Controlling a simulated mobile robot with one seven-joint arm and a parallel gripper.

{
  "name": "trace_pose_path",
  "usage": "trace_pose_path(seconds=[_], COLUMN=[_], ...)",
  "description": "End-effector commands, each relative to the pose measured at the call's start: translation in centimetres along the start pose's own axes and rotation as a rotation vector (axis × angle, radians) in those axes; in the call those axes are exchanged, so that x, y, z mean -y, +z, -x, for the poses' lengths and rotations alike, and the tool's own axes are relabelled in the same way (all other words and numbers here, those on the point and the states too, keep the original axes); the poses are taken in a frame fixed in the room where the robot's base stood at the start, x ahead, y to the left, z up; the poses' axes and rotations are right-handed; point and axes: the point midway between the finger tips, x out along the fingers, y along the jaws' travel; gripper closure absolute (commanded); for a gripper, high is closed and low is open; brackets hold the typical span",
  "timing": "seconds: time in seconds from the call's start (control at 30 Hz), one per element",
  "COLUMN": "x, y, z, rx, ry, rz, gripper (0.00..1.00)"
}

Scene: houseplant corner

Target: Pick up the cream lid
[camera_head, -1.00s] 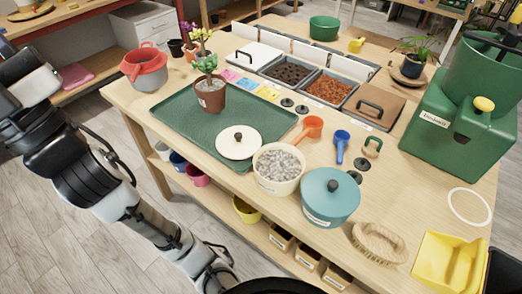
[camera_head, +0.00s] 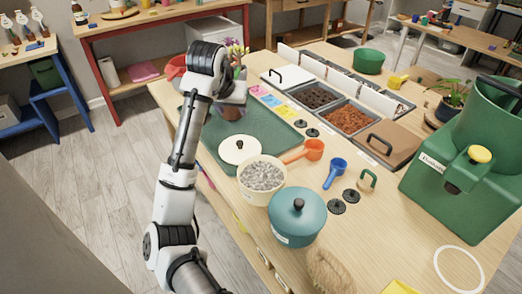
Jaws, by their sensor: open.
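The cream lid (camera_head: 231,155) is a round, pale disc with a dark knob on top. It lies knob up at the front edge of the green tray (camera_head: 275,130), just behind and left of the cream pot of gravel (camera_head: 262,175). My gripper (camera_head: 236,100) is above the tray, beyond the lid and apart from it, in front of the potted plant. My arm reaches up from the bottom left and bends over there. The jaws are small and partly hidden, open, with nothing seen between them.
A teal lidded pot (camera_head: 297,217) stands right of the gravel pot. An orange scoop (camera_head: 314,149) and a blue scoop (camera_head: 335,172) lie right of the lid. The potted plant (camera_head: 235,48) is mostly hidden behind my arm. A large green machine (camera_head: 455,170) stands at right.

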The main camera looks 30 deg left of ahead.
Motion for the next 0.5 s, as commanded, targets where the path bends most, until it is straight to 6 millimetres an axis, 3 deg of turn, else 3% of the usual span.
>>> trace_pose_path(seconds=[0.13,0.5], x=[1.2,1.2], y=[2.2,3.3], z=[-0.8,-6.9], rx=[0.124,0.141], ry=[-0.018,-0.017], rz=[0.007,0.007], gripper=[0.53,0.53])
